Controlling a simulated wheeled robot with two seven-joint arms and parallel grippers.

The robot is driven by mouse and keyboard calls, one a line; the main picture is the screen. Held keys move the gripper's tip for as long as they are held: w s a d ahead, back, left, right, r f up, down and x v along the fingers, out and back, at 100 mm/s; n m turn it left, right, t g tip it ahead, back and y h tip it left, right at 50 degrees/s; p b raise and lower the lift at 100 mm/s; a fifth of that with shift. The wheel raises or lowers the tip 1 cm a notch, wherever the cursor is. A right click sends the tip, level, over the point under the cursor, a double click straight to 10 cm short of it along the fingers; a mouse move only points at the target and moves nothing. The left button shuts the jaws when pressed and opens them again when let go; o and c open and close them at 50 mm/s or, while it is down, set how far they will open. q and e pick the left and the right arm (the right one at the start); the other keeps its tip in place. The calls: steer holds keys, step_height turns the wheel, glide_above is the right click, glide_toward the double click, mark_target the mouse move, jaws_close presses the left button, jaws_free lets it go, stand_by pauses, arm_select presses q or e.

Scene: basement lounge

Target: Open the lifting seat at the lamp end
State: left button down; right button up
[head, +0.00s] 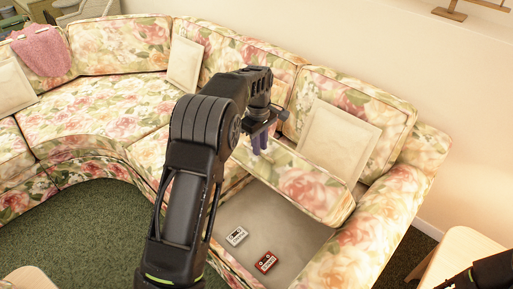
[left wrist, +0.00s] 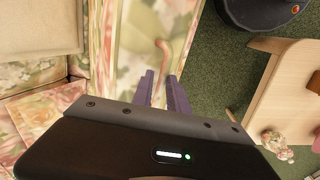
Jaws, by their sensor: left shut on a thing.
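The lifting seat (head: 310,188) is a floral cushion at the right end of the sofa. It stands tilted up, with its front edge clear of the grey compartment floor (head: 290,222) below. My left gripper (head: 262,143) is at the seat's raised edge, its purple fingers pointing down. In the left wrist view the fingers (left wrist: 163,92) are shut on the edge of the floral seat (left wrist: 152,42). The exact contact is partly hidden by the gripper body. No lamp shows in either view.
A white cassette (head: 236,236) and a red cassette (head: 266,262) lie in the compartment. A cream cushion (head: 340,140) leans on the backrest behind the seat. The floral armrest (head: 365,240) bounds the right side. A pale wooden table (head: 462,258) stands beyond it. Green carpet (head: 85,235) is clear at left.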

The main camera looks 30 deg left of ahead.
arm_select(q)
steer(key=shift+w+d+f, duration=0.3)
steer(key=shift+d+f, duration=0.25)
steer(key=shift+f, duration=0.05)
steer(key=c, duration=1.7)
jaws_free()
steer(key=shift+o, duration=1.2)
steer(key=shift+w+f, duration=0.2)
steer(key=shift+w, duration=0.15)
steer(key=shift+r, duration=0.2)
step_height(320, 180, up, 8)
steer(key=b, duration=0.1)
steer(key=shift+s+a, duration=0.45)
